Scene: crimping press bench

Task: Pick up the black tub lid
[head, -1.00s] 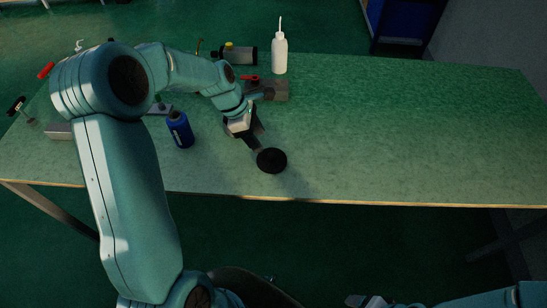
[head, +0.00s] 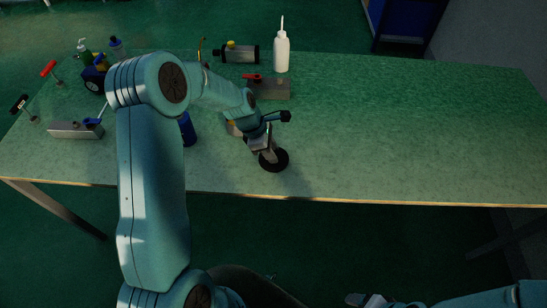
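The black tub lid (head: 277,161) is a dark round disc lying on the green bench top (head: 400,130) near its front edge, in the head view. My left gripper (head: 270,156) points down right over the lid, with its fingers at the lid's upper left part. Whether the fingers touch the lid, or are open or shut, I cannot make out. My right arm shows only at the bottom right, below the bench; its gripper (head: 362,300) is small and dark there, and its fingers cannot be read.
A blue bottle (head: 188,130) is partly hidden by my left arm. The bench's right half is clear.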

